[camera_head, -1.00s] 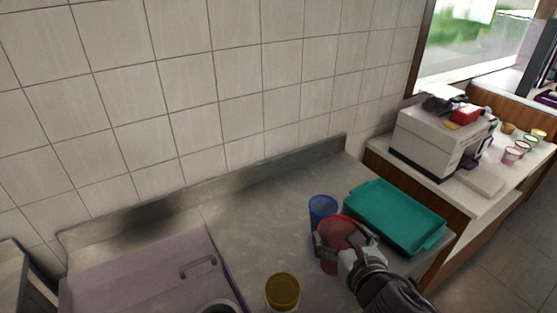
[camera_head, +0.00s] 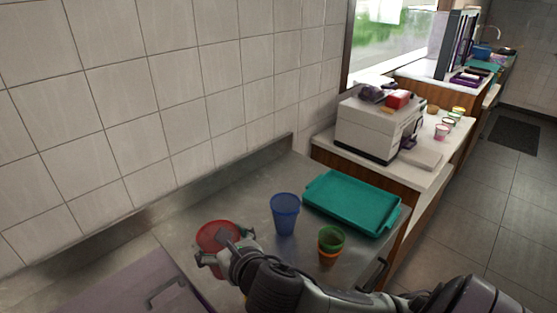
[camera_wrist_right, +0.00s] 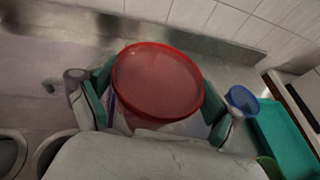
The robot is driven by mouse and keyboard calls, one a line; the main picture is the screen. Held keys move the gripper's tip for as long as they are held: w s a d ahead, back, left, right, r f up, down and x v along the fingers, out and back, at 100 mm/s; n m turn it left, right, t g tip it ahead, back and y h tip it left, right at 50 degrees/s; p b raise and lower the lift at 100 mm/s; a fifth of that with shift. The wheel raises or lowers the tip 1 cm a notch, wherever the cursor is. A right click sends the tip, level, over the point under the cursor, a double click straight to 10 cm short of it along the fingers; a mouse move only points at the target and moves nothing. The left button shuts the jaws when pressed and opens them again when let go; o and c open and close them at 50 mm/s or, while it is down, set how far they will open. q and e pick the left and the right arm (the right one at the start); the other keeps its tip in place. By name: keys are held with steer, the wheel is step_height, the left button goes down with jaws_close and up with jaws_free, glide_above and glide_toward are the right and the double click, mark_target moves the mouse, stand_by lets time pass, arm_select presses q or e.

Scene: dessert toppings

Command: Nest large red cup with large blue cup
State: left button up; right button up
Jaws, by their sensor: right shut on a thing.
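My right gripper (camera_head: 226,262) is shut around the large red cup (camera_head: 212,235), which is left of the blue cup. In the right wrist view, the red cup (camera_wrist_right: 158,82) is upright between the two fingers, its open rim facing the camera. I cannot tell whether its base touches the counter. The large blue cup (camera_head: 285,214) stands upright and apart from it on the counter. It also shows in the right wrist view (camera_wrist_right: 242,101), to the right of the fingers. My left gripper is in no view.
A green and orange cup (camera_head: 330,244) stands right of the blue cup, near my right arm. A teal tray (camera_head: 352,204) lies behind it. A white machine (camera_head: 372,130) stands on the neighbouring counter. The counter (camera_head: 245,205) behind the red and blue cups is clear.

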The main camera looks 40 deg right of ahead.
steer(key=w+d+r+m+g+h+p, duration=0.1)
steer(key=w+d+r+m+h+p, duration=0.25)
steer(key=w+d, duration=0.3)
steer(key=r+m+g+h+p, duration=0.2)
steer(key=m+g+h+p, duration=0.4)
steer(key=m+h+p, duration=0.15)
glide_above(284, 195)
steer(key=s+a, duration=0.4)
steer(key=f+b, duration=0.3)
steer(key=f, duration=0.1)
steer(key=f+b, duration=0.3)
steer(key=f, duration=0.2)
steer(key=f+b, duration=0.3)
steer(key=f, duration=0.1)
steer(key=shift+w+d+f, duration=0.15)
steer(key=shift+d, duration=0.25)
steer(key=o, duration=0.7)
